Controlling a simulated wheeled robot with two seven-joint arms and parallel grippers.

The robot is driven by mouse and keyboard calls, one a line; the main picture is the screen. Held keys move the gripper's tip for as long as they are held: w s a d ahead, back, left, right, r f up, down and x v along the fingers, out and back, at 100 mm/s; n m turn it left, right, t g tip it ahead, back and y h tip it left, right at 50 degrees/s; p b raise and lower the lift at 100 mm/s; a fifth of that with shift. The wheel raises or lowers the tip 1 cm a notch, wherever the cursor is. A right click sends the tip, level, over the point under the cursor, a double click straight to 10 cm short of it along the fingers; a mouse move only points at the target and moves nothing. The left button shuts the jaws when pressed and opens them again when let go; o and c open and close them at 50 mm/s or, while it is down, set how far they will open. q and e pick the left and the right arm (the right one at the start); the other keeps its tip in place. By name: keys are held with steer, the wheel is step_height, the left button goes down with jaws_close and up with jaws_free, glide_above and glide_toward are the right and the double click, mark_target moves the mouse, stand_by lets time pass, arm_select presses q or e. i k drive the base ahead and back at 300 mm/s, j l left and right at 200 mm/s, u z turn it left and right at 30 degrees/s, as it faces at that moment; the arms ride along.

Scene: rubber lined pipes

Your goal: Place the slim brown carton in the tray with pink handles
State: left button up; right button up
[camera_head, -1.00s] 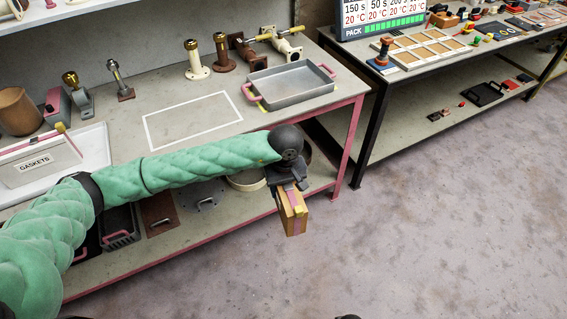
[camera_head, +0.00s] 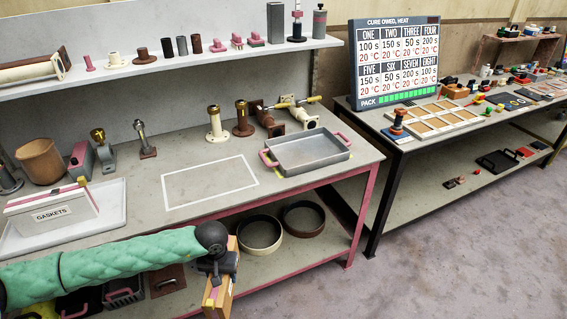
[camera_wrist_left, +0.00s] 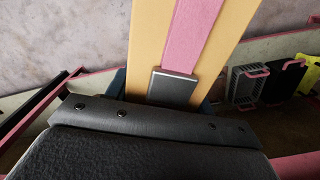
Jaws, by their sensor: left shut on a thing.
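The slim brown carton (camera_head: 222,290) is in my left gripper (camera_head: 217,270), in front of the workbench's front edge and below its top. In the left wrist view the carton (camera_wrist_left: 145,45) shows tan faces with a pink band, and a finger of my left gripper (camera_wrist_left: 174,88) presses on it. The tray with pink handles (camera_head: 310,152) is grey and metal, and stands at the right end of the workbench top. It looks empty. The carton is apart from it, lower and to the left. My right gripper is not in view.
A white outlined rectangle (camera_head: 210,181) on the bench is bare. Flanged pipe pieces (camera_head: 243,118) stand behind it. A white tray with a GASKETS box (camera_head: 52,212) is at left. A second table with a heat display (camera_head: 398,62) stands right.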

mark_target(301, 146)
steer(key=u, duration=0.4)
steer(key=l+u, duration=0.15)
steer(key=u, duration=0.25)
steer(key=l+u, duration=0.1)
steer(key=u, duration=0.75)
steer(key=k+l+u, duration=0.1)
steer(key=l+u, duration=0.35)
steer(key=k+l+u, duration=0.1)
steer(key=l+u, duration=0.3)
steer(key=k+l+u, duration=0.2)
steer(key=u, duration=0.25)
steer(key=k+l+u, duration=0.2)
steer(key=u, duration=0.2)
steer(key=k+l+u, duration=0.2)
steer(key=k, duration=0.2)
steer(key=k+l+u, duration=0.2)
steer(key=k, duration=0.2)
steer(key=k+l+u, duration=0.25)
steer(key=k, duration=0.15)
steer(key=k+z, duration=0.4)
steer(key=k+l+z, duration=0.2)
steer(key=z, duration=0.25)
steer(key=k+l+z, duration=0.25)
steer(key=z, duration=0.15)
steer(key=k+l+z, duration=0.4)
steer(key=i+j, duration=0.05)
steer(key=i, duration=0.05)
